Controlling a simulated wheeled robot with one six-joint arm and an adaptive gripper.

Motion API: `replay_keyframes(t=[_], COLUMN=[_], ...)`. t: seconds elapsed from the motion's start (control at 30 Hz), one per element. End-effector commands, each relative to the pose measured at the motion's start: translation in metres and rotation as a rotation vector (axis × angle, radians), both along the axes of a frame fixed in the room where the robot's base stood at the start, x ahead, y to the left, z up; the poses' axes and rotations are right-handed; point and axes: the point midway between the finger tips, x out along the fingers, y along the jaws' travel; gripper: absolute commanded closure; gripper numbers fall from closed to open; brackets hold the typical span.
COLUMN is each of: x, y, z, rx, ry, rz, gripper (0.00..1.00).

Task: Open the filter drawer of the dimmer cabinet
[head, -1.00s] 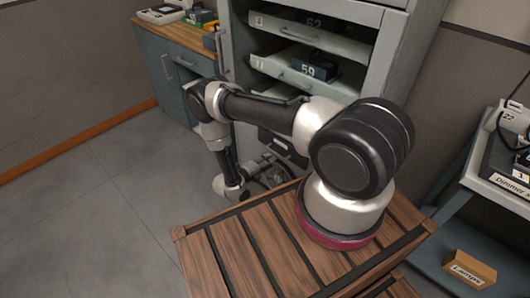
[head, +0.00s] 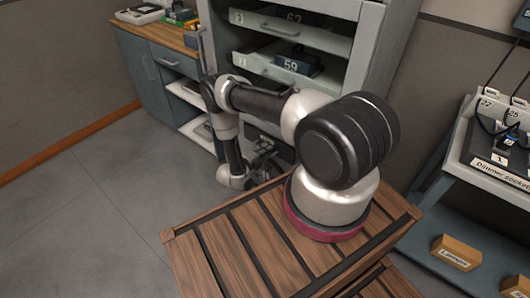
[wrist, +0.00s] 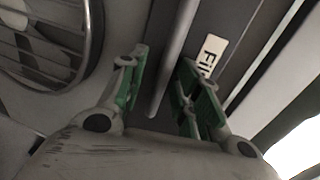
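The grey cabinet (head: 370,55) stands behind my arm in the head view, with pull-out shelves above. Its low front is mostly hidden by my arm. In the wrist view a dark drawer front (wrist: 232,45) carries a white label (wrist: 212,52) starting "Fi", the rest cut off by a finger. A grey bar handle (wrist: 176,45) runs along this front, between my gripper's (wrist: 164,62) two green-padded fingers. The fingers stand apart, one on each side of the bar; I cannot tell whether either touches it. In the head view my gripper (head: 262,150) is low at the cabinet front.
A round vent (wrist: 50,40) is left of the gripper in the wrist view. A blue side cabinet (head: 150,75) stands left, a socket bench (head: 485,175) with a Lamps box (head: 456,252) right. Floor at left is clear.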

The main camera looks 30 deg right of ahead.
Motion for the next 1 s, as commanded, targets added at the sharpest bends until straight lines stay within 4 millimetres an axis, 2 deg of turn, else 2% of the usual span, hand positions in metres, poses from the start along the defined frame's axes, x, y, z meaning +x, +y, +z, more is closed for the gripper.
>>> replay_keyframes(t=[0.03,0.2,0.23,0.5,0.67,0.87,1.0], x=[0.000,0.000,0.000,0.000,-0.003,-0.014,-0.026], y=[0.000,0.000,0.000,0.001,0.011,0.043,0.077], z=[0.000,0.000,0.000,0.000,0.000,0.000,0.000], rx=[0.000,0.000,0.000,0.001,0.001,0.001,0.002], ry=[0.000,0.000,0.000,0.000,0.001,-0.001,0.000], rz=[0.000,0.000,0.000,0.000,0.003,0.006,0.008], gripper=[0.67,0.98,1.00,1.00,1.00,1.00,1.00])
